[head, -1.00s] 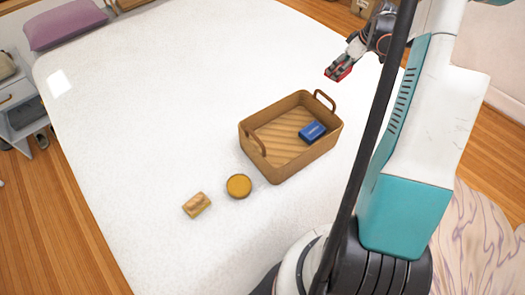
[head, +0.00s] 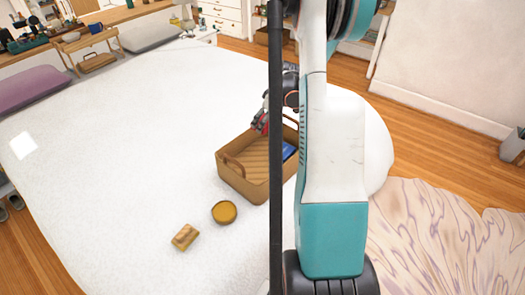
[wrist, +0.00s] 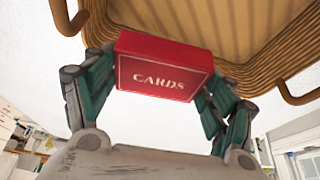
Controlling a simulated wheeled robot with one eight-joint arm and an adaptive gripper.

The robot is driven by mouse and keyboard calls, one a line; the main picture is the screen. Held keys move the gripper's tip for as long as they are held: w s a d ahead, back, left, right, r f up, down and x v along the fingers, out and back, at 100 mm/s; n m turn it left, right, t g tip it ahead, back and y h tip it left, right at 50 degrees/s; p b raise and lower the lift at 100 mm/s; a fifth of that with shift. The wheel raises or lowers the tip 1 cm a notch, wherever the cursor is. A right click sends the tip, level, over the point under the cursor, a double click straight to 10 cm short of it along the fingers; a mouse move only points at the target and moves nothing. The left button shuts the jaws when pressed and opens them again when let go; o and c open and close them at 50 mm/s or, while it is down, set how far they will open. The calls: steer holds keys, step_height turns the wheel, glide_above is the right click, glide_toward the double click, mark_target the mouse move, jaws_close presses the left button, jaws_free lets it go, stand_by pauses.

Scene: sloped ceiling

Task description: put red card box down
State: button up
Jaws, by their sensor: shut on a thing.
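The red card box (wrist: 162,68), marked "CARDS", is between the fingers of my gripper (wrist: 160,75) in the wrist view. My gripper is shut on it. In the head view my gripper (head: 262,124) is at the far rim of the brown basket (head: 243,188), partly hidden behind my arm, with a bit of red showing. The basket also shows in the wrist view (wrist: 235,25), beyond the box. I cannot tell whether the box is over the basket's inside or just outside its rim. A blue box (head: 288,151) lies inside the basket, partly hidden.
The basket stands on a white bed (head: 130,140). A round yellow-brown item (head: 224,212) and a small tan box (head: 185,237) lie on the bed in front of it. The bed left of the basket is clear. A purple pillow (head: 35,88) lies at the far left.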

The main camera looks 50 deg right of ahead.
mark_target(262, 149)
step_height(262, 149, down, 13)
steer(key=b, duration=0.3)
steer(key=shift+b, duration=0.35)
steer(key=shift+f, duration=0.2)
steer(key=o, duration=1.1)
steer(key=shift+o, duration=0.2)
steer(key=shift+r, duration=0.15)
steer(key=p+v, duration=0.3)
steer(key=v, duration=0.9)
steer(key=shift+p, duration=0.3)
steer(key=shift+r, duration=0.1)
